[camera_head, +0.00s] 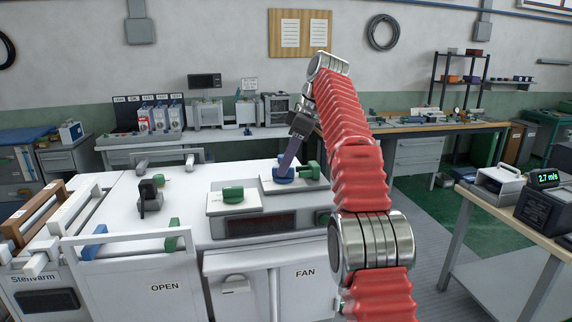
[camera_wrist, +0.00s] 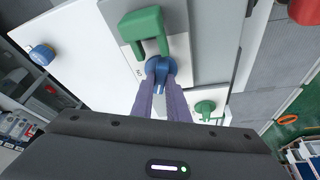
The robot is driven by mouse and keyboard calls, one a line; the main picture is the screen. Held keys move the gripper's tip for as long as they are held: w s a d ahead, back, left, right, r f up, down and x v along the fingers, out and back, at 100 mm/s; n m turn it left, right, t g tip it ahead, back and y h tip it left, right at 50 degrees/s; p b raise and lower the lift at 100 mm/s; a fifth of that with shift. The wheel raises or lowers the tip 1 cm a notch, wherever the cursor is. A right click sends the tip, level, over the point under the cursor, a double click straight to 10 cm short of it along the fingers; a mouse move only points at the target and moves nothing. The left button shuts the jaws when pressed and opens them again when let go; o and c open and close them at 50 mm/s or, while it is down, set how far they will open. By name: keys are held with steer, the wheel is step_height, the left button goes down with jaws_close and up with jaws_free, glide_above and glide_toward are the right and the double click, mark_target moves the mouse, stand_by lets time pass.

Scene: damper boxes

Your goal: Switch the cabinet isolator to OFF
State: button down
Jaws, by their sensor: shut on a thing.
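A blue rotary knob (camera_head: 283,175) sits on a small white plate on top of the white cabinet; no readable label tells me whether it is the isolator. It also shows in the wrist view (camera_wrist: 158,66). My gripper (camera_head: 284,167) reaches down to it from above, with its purple fingers on either side. In the wrist view my gripper (camera_wrist: 160,84) is shut on the blue knob. The fingers partly hide the knob and the plate's small markings, so its setting is hard to read. A green handle (camera_head: 308,170) stands right beside the knob, also in the wrist view (camera_wrist: 145,25).
A green knob (camera_head: 233,194) sits on another white plate to the left. A black switch block (camera_head: 149,195) stands farther left. The cabinet front has doors marked OPEN (camera_head: 165,287) and FAN (camera_head: 305,272). A bench with a meter (camera_head: 545,177) is at the right.

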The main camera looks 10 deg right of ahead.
steer(key=c, duration=1.7)
jaws_free()
steer(key=shift+s+m, duration=0.1)
steer(key=shift+m, duration=0.8)
steer(key=shift+s+a+m+t+h, duration=0.1)
steer(key=shift+m+t+h, duration=0.25)
steer(key=shift+m, duration=0.5)
steer(key=shift+a+m+t+h, duration=0.1)
steer(key=shift+m+t+h, duration=0.2)
steer(key=shift+m, duration=0.55)
steer(key=m+h, duration=0.1)
steer(key=m, duration=0.2)
steer(key=m+t+h, duration=0.1)
steer(key=m, duration=0.1)
steer(key=shift+a+m, duration=0.1)
steer(key=shift+m, duration=0.3)
steer(key=v, duration=1.4)
steer(key=shift+s+f, duration=0.15)
